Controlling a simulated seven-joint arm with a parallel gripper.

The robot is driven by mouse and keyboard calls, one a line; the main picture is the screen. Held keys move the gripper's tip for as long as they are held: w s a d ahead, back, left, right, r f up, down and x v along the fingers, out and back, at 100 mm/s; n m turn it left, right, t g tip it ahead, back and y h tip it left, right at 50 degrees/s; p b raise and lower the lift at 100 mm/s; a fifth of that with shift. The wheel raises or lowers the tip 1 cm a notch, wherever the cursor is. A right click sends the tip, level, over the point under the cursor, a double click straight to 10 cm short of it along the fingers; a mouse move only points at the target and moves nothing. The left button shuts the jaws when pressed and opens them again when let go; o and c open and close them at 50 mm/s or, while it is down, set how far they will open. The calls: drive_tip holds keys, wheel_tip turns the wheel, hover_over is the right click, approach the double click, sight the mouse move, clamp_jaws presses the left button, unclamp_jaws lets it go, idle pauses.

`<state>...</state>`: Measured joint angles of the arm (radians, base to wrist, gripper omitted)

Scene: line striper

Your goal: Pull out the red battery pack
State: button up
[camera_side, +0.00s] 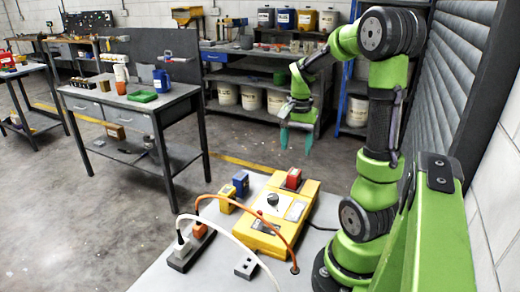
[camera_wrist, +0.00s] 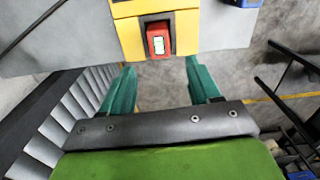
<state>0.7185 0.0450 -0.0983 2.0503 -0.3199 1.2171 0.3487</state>
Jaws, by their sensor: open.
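The red battery pack (camera_side: 293,178) sits upright in the far end of the yellow line striper unit (camera_side: 281,222) on the grey table. In the wrist view the red pack (camera_wrist: 158,39) shows from above with a white label, in a dark slot of the yellow housing (camera_wrist: 131,33). My gripper (camera_side: 297,142) hangs above and just beyond the pack in the side view, with teal fingers pointing down. In the wrist view my gripper (camera_wrist: 161,80) is open and empty, its fingers wide apart and clear of the pack.
A blue block (camera_side: 241,184) and a yellow block (camera_side: 227,199) stand left of the unit. An orange cable (camera_side: 262,217) and a white cable (camera_side: 225,231) arc over the table from a power strip (camera_side: 190,247). A grey workbench (camera_side: 135,98) stands behind. Space above the pack is clear.

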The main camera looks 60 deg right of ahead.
sight(294, 172)
drive_tip(key=shift+m, duration=0.4)
drive_tip(key=shift+f, duration=4.7)
drive_tip(key=c, duration=1.1)
drive_tip(key=shift+o, duration=0.2)
drive_tip(key=shift+r, duration=0.1)
drive_tip(key=shift+r, duration=0.6)
drive_tip(key=shift+r, duration=2.35)
